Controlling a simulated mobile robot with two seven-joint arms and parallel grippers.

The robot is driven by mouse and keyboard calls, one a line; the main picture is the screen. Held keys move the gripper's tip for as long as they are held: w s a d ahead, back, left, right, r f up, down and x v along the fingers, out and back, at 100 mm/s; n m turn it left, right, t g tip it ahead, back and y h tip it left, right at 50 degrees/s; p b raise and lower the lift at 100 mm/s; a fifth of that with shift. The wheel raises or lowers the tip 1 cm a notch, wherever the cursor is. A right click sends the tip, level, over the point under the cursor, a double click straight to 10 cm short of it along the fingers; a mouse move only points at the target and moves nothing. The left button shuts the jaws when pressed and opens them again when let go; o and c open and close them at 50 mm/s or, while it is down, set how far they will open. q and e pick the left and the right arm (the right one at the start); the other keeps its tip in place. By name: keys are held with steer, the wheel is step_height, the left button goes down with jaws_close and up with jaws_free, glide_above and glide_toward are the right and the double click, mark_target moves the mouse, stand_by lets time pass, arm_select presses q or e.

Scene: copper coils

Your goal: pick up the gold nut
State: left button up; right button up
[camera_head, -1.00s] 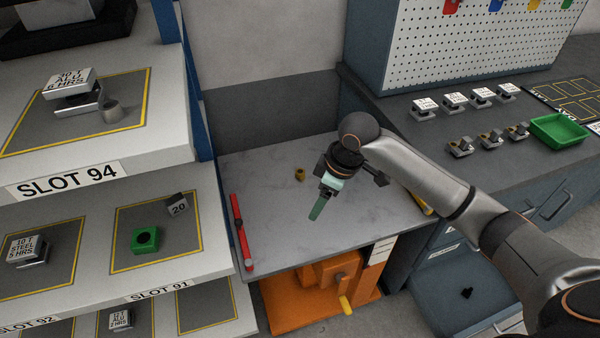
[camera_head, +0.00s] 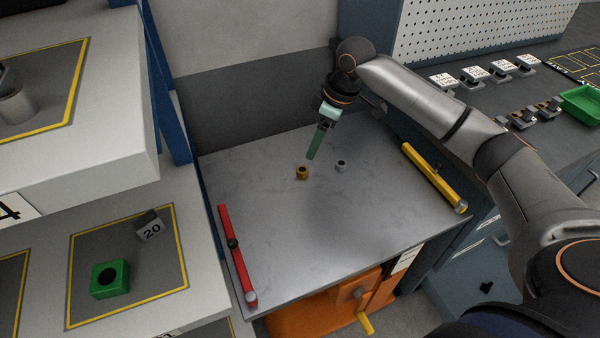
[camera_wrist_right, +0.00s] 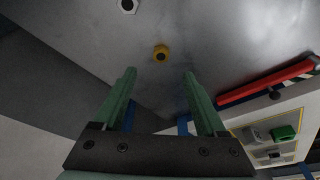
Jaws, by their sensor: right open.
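The gold nut (camera_head: 302,173) lies on the grey metal table (camera_head: 290,225), towards its back. In the right wrist view the gold nut (camera_wrist_right: 161,53) shows beyond and between the fingertips, with clear space around it. My right gripper (camera_head: 312,157) has green fingers and hangs above the table, close to the nut in the head view but not touching it. In the right wrist view my right gripper (camera_wrist_right: 158,72) is open, with nothing between its fingers. My left gripper is not in view.
A silver nut (camera_head: 341,164) lies right of the gold nut. A red bar (camera_head: 237,255) lies along the table's left edge and a yellow bar (camera_head: 434,177) along its right. Shelves with a green block (camera_head: 110,279) stand at left. The table's middle is clear.

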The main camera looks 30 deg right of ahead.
mark_target(303, 169)
steer(key=b+x, duration=0.1)
steer(key=x, duration=0.9)
steer(key=shift+a+b, duration=0.15)
steer(key=shift+b, duration=0.2)
jaws_close()
steer(key=shift+r, duration=0.1)
